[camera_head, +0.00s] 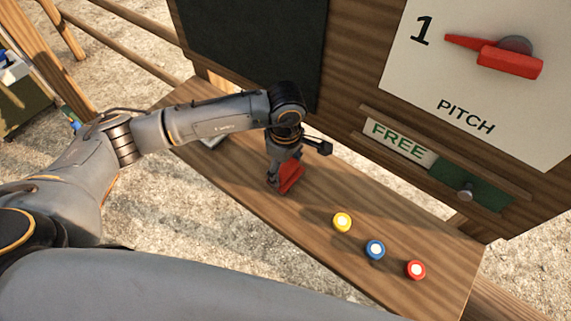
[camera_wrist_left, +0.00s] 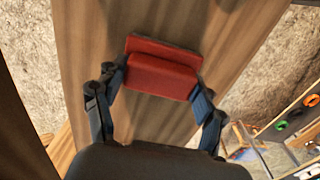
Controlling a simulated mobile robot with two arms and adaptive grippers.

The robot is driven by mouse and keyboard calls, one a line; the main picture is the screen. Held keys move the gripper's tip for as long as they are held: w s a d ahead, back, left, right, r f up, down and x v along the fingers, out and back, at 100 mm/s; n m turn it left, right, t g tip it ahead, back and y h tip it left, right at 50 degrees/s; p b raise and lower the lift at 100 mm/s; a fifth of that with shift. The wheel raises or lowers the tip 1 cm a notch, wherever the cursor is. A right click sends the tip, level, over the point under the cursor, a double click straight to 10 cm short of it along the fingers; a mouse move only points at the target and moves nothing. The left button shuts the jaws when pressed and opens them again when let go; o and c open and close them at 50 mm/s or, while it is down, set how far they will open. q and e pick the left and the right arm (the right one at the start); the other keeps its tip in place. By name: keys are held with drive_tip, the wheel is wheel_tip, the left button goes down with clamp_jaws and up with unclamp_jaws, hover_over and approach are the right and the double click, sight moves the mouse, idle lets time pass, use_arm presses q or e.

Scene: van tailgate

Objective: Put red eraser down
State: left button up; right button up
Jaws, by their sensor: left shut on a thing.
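The red eraser (camera_head: 291,177) is at my left gripper (camera_head: 281,180), over the middle of the wooden shelf (camera_head: 240,185). In the left wrist view the red eraser (camera_wrist_left: 160,72) lies between the two fingers of my left gripper (camera_wrist_left: 158,85), which are shut on it. The bare wood of the shelf (camera_wrist_left: 150,20) is behind it. The eraser looks close to the shelf top, but I cannot tell whether it touches. My right gripper does not show in either view.
A yellow (camera_head: 342,222), a blue (camera_head: 375,250) and a red round piece (camera_head: 415,270) with white centres stand on the shelf to the right. A dark board (camera_head: 255,45) and a white PITCH panel (camera_head: 480,75) rise behind. Bare shelf lies between eraser and yellow piece.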

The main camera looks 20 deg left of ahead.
sight(286, 167)
use_arm(q)
drive_tip(key=shift+f, duration=0.1)
drive_tip(key=o, duration=1)
drive_tip(key=shift+r, duration=0.25)
drive_tip(key=shift+r+b, duration=2.25)
drive_tip(key=shift+r, duration=3.65)
